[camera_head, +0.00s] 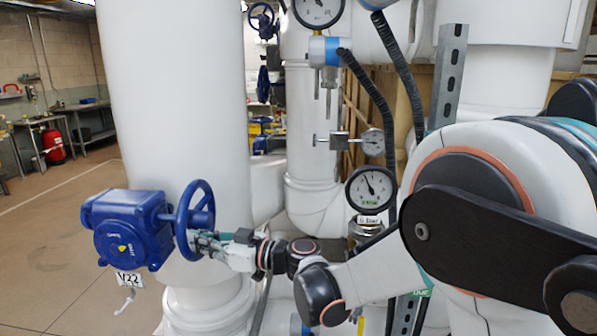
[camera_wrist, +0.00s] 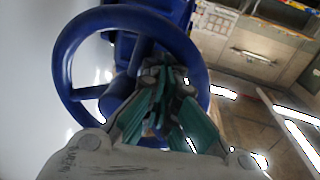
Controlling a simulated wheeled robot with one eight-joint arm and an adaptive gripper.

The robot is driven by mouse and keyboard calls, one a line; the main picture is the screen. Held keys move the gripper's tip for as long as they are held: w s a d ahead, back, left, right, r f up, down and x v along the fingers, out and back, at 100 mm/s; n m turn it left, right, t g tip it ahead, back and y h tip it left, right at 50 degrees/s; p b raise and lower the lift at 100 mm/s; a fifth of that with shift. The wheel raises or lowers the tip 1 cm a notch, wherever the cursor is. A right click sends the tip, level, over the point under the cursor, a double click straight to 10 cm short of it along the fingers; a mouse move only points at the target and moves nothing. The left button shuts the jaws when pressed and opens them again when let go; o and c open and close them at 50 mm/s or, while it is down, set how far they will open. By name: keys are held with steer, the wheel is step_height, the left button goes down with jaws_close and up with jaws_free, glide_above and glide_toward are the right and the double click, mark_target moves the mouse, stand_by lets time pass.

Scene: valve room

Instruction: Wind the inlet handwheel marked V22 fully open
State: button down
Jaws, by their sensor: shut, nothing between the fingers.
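The blue V22 handwheel (camera_head: 184,212) stands upright, seen nearly edge-on, on the right side of its blue gearbox (camera_head: 125,232). A white tag marked V22 (camera_head: 130,279) hangs under the gearbox. My gripper (camera_head: 200,240) comes from the right, with its fingertips at the lower part of the wheel. In the wrist view, the wheel's rim (camera_wrist: 66,62) circles the fingertips of my gripper (camera_wrist: 163,78), which lie within its outline, right of the hub. The fingers are shut together and hold nothing. I cannot tell whether they touch a spoke or pass through the wheel.
A thick white pipe (camera_head: 180,110) stands right behind the valve. A pressure gauge (camera_head: 371,190) and a smaller gauge (camera_head: 372,142) are to the right, near black hoses and a slotted metal post (camera_head: 446,75). Open floor (camera_head: 60,250) lies at the left.

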steer(key=shift+w+f, duration=0.5)
steer(key=shift+w+d, duration=0.1)
steer(key=shift+w+d+f, duration=0.1)
steer(key=shift+w+f, duration=0.05)
steer(key=shift+w, duration=0.7)
